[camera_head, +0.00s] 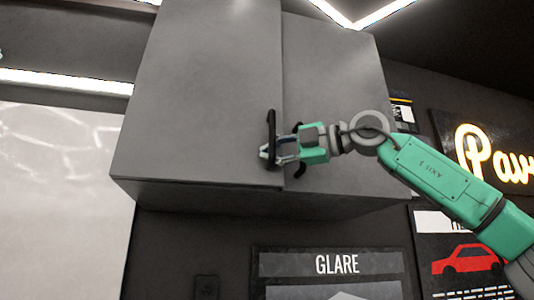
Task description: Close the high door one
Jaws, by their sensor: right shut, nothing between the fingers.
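A grey wall cabinet hangs high, with a left door (200,85) and a right door (335,90). The left door's front sits slightly proud of the right one along the middle seam, so it may stand a little ajar. A black vertical handle (271,138) is on the left door near its lower right edge. A second dark handle, on the right door, is mostly hidden behind my gripper. My right gripper (270,153) is shut, with its fingertips at the left door's handle. Whether they touch it is unclear. My left gripper is out of view.
Below the cabinet is a dark wall with a GLARE poster (335,265). A poster with a red car (467,262) and a lit sign (495,155) are at the right. A pale panel (60,200) is at the left. The space below the cabinet's left part looks clear.

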